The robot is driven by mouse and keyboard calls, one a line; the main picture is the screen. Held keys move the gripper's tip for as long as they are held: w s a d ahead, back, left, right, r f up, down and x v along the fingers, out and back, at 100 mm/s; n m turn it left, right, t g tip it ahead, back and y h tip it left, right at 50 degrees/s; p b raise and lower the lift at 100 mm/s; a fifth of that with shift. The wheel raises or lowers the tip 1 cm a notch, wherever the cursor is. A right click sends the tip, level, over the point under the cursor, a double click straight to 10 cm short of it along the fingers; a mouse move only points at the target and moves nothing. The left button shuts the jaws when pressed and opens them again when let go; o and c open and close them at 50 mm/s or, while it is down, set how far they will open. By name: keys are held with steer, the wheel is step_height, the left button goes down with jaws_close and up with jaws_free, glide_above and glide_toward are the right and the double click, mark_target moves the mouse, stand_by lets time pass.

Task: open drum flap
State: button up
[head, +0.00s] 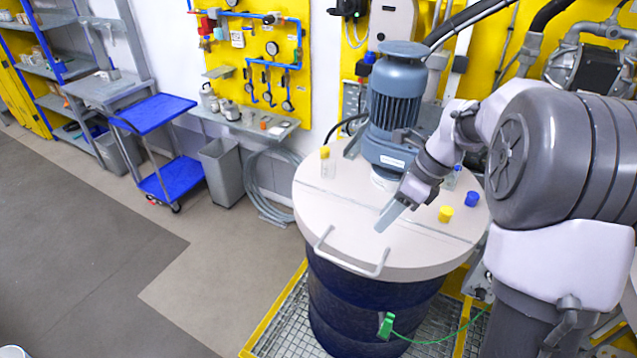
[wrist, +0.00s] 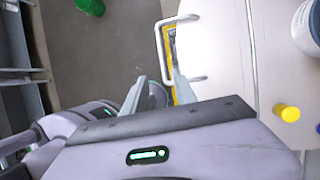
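The drum (head: 340,300) is dark blue with a pale round lid (head: 325,200). A seam crosses the lid, and the flap (head: 420,250) is the front part, lying flat and closed. A white U-shaped handle (head: 350,265) sits at the flap's front edge. In the wrist view the handle (wrist: 161,50) is ahead of my fingers. My gripper (head: 386,215) is above the flap, pointing down towards its front. In the wrist view my gripper (wrist: 158,88) has its two fingers apart with nothing between them. One finger overlaps the handle's near end in the picture; contact cannot be told.
A grey-blue motor (head: 395,100) stands on the lid behind my gripper. A yellow cap (head: 446,213), a blue cap (head: 472,199) and a yellow-topped vial (head: 327,160) stand on the lid. A green clamp (head: 386,325) with a cable is on the drum.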

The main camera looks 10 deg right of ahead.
mark_target(345, 263)
steer(key=shift+m, duration=0.3)
steer(key=b+x, duration=0.2)
steer(key=x, duration=1.5)
steer(key=shift+w+f, duration=0.1)
steer(key=shift+f, duration=0.05)
jaws_close()
